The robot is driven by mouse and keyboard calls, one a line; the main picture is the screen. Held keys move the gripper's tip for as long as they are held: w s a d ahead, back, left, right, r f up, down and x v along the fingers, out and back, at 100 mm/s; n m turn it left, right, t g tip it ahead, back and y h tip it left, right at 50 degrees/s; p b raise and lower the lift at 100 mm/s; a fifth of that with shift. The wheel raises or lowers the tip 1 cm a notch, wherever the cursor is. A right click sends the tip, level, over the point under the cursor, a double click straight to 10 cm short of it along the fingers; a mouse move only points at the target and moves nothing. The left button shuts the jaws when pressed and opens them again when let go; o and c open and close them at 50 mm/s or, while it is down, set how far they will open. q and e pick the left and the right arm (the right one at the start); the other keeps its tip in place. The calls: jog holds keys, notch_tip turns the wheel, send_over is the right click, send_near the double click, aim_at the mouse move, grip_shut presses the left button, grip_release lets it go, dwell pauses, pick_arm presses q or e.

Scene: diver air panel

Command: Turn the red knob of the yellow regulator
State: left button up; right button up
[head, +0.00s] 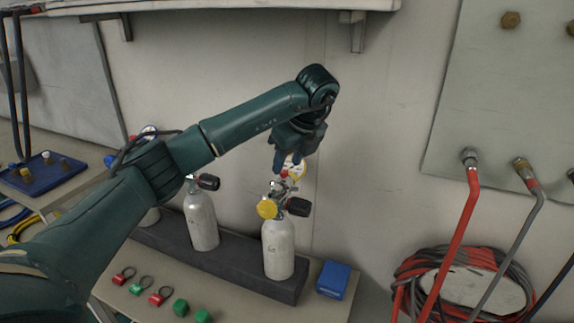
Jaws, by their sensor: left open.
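The yellow regulator (267,208) is a round yellow piece on the valve of the right grey cylinder (278,249), which stands upright. A small red part (284,174), which looks like the red knob, shows just above it beside a round gauge (296,168). My left gripper (291,161) points down over the gauge and the red part, its fingers apart. Part of the red knob and the gauge is hidden by the gripper; I cannot tell whether the fingers touch the knob. My right gripper is not in view.
A black valve handle (298,207) sticks out right of the yellow regulator. Another grey cylinder (201,221) stands to the left in the dark rack (236,262). A blue box (333,279) lies right of the rack. A shelf (230,5) hangs above; red hoses (452,240) hang at right.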

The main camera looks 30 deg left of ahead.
pick_arm(q)
jog(key=v, duration=0.6)
jog(key=shift+p, duration=0.3)
jog(key=shift+f, duration=0.15)
